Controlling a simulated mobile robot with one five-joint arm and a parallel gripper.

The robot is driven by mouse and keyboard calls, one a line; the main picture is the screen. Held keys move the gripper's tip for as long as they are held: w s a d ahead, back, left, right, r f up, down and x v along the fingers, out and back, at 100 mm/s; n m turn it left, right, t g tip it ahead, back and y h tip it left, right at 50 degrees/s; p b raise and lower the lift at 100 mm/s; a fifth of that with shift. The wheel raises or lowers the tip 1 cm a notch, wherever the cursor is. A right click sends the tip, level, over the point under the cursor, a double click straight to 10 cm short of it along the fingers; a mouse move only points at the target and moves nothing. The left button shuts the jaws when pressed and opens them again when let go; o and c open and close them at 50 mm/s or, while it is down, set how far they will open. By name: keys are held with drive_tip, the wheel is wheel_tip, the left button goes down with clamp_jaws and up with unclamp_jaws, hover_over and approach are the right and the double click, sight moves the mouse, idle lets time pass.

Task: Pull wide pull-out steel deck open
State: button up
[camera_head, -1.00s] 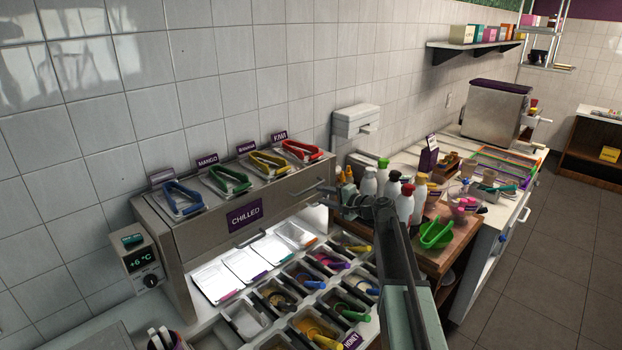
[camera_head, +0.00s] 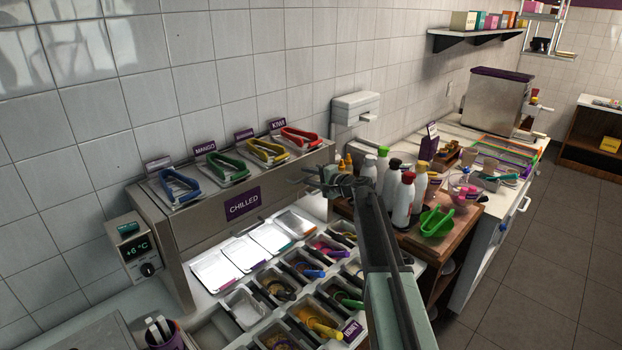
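The wide steel deck (camera_head: 290,177) stands against the tiled wall, with a purple CHILLED label on its front face. Several coloured tongs lie in trays along its top. I cannot tell how far the deck is pulled out. My gripper (camera_head: 309,181) is at the right end of the deck's front, its fingers pointing left toward the steel face. The fingers are small and dark here. I cannot tell whether they touch the deck or hold a handle, or whether they are open.
Below the deck are lit white lids and several topping bins (camera_head: 318,320) with coloured scoops. A temperature box (camera_head: 137,252) is at the left. Floor is clear at the right.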

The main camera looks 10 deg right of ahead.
clamp_jaws()
idle(1.4)
